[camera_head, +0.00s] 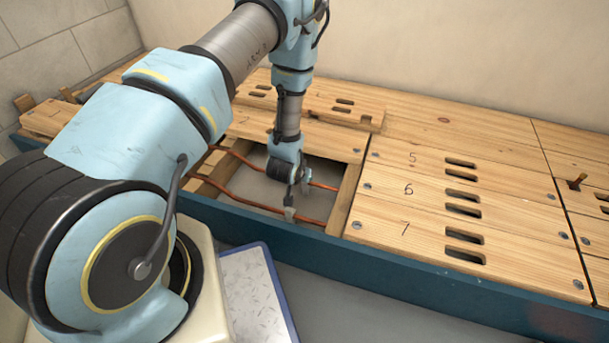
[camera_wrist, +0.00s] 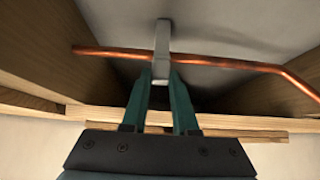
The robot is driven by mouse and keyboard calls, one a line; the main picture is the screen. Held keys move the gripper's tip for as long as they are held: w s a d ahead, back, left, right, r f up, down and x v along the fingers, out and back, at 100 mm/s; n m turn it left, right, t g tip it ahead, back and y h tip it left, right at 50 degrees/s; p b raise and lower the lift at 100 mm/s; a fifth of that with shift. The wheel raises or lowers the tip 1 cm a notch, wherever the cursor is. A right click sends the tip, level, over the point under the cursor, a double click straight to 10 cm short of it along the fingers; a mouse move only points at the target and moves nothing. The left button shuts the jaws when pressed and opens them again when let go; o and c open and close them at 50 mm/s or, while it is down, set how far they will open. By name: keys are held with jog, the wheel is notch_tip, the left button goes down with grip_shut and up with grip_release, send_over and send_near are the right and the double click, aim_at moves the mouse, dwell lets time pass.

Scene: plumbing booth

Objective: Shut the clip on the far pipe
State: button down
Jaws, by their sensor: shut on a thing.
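The far pipe (camera_head: 324,186) is copper and crosses the open floor bay. In the wrist view a copper pipe (camera_wrist: 225,62) runs across the picture and bends at the right. A grey clip (camera_wrist: 162,38) stands across it, with the pipe passing through. My gripper (camera_wrist: 161,76) has its teal fingers close together and shut on the clip's lower end, right at the pipe. In the head view my gripper (camera_head: 305,178) is down in the bay at the far pipe, where its fingers are small and partly hidden. I cannot tell how far the clip is closed.
A near copper pipe (camera_head: 250,205) runs in front, with a pale fitting (camera_head: 290,213) on it. Wooden joists and numbered floorboards (camera_head: 430,190) edge the bay. A loose slotted board (camera_head: 325,103) lies behind. A blue rim (camera_head: 400,264) runs along the front.

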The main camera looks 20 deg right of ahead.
dwell(0.3)
jog(key=c, duration=0.7)
grip_release()
jog(key=p+v, duration=0.4)
jog(key=v, duration=0.6)
jog(key=shift+s+a+r, duration=0.15)
jog(key=shift+s+r, duration=0.05)
jog(key=shift+r, duration=0.1)
